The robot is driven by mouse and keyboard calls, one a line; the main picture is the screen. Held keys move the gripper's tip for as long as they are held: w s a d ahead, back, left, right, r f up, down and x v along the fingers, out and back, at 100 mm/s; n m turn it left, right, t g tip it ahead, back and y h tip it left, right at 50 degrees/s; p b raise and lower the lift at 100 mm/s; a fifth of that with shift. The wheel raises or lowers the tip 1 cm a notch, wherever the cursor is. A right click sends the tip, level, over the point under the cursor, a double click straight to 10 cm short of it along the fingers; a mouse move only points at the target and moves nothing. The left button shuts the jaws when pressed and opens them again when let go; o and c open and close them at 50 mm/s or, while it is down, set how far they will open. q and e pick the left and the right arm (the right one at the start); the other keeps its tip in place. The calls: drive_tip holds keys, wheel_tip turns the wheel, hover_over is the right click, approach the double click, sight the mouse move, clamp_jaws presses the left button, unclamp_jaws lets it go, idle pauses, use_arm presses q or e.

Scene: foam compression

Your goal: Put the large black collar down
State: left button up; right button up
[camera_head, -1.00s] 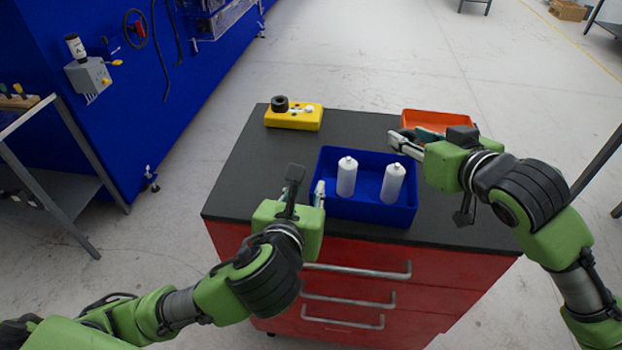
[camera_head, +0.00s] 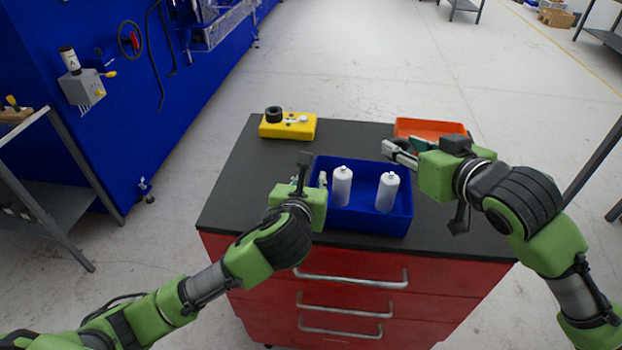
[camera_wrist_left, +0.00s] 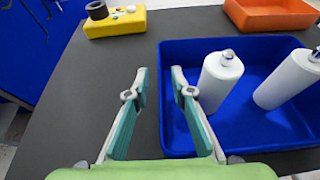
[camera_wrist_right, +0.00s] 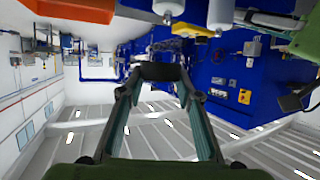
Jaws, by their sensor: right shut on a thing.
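My right gripper (camera_head: 400,152) is above the right part of the table, behind the blue tray. In the right wrist view its fingers are shut on a black piece (camera_wrist_right: 160,72), which looks like the large black collar seen side-on. The head view does not show this piece clearly. My left gripper (camera_head: 310,180) is at the left edge of the blue tray. In the left wrist view its fingers (camera_wrist_left: 160,80) are apart with nothing between them. Another black ring (camera_head: 274,114) sits on the left end of the yellow block (camera_head: 288,126) at the back left.
The blue tray (camera_head: 360,222) holds two white bottles (camera_head: 342,186) (camera_head: 387,191). An orange tray (camera_head: 430,129) stands at the back right. The dark tabletop (camera_head: 240,190) is clear at the left and between the yellow block and the trays.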

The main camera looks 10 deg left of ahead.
use_arm(q)
clamp_jaws()
use_arm(e)
wheel_tip(320, 180, up, 5)
drive_tip(key=shift+m+t+h, duration=0.3)
drive_tip(key=shift+m+h, duration=0.1)
wheel_tip(320, 180, down, 5)
drive_tip(key=shift+r, duration=0.15)
drive_tip(key=shift+f, duration=2.1)
drive_tip(key=shift+f, duration=0.6)
drive_tip(key=o, duration=1.1)
drive_tip(key=shift+c, duration=0.2)
